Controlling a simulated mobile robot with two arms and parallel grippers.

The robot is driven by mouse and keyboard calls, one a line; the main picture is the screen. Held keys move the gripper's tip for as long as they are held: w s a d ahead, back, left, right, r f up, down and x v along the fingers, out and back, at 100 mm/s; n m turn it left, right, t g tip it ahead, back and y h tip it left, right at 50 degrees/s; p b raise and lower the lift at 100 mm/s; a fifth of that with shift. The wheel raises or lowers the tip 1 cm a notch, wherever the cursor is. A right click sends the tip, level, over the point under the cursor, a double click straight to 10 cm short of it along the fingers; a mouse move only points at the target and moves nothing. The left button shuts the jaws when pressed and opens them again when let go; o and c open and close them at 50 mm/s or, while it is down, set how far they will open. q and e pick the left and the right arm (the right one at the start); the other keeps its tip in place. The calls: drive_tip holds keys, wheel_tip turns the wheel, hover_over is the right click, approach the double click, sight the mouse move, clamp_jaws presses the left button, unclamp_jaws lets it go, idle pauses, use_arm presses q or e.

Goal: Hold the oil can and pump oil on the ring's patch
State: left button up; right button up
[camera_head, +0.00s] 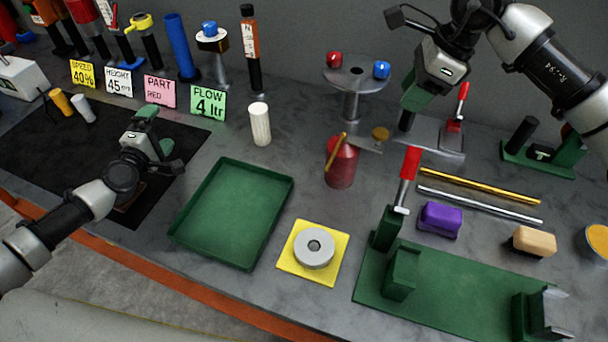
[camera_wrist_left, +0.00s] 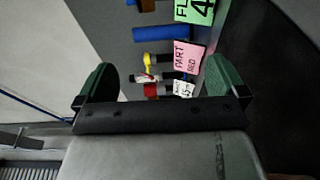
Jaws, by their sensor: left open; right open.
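The oil can (camera_head: 341,167) is red with a thin yellow lever and stands on the table right of centre. The grey ring (camera_head: 315,261) lies flat on a yellow square (camera_head: 293,267) in front of it; I cannot make out a separate patch on the ring. My left gripper (camera_head: 160,131) is open and empty over the black mat, well left of the can. Its two green fingers stand wide apart in the left wrist view (camera_wrist_left: 160,85). My right gripper (camera_head: 418,98) is open behind and right of the can, apart from it, with its fingers partly hidden.
A green tray (camera_head: 234,267) lies between the mat (camera_head: 60,150) and the ring. A white cylinder (camera_head: 260,124) stands behind it. A two-armed stand (camera_head: 352,105) rises behind the can. A green fixture (camera_head: 440,300) with a red-handled clamp (camera_head: 409,165) fills the front right.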

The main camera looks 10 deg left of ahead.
use_arm(q)
drive_tip(key=d+n+h, duration=0.4)
drive_tip(key=d, duration=0.7)
drive_tip(key=n+g+h, duration=0.4)
drive_tip(key=n+h, duration=0.2)
drive_tip(key=h, duration=0.2)
approach(342, 153)
drive_tip(key=shift+w+a+f, duration=0.2)
drive_tip(key=shift+w+f, duration=0.7)
drive_tip(key=shift+w+d+f, duration=0.1)
drive_tip(key=shift+d, duration=0.1)
drive_tip(key=x, duration=1)
drive_tip(key=shift+w+d+f, duration=0.1)
drive_tip(key=shift+w+f, duration=0.05)
drive_tip(key=shift+f, duration=0.1)
drive_tip(key=c, duration=1.1)
drive_tip(key=shift+c, duration=0.3)
use_arm(e)
clamp_jaws()
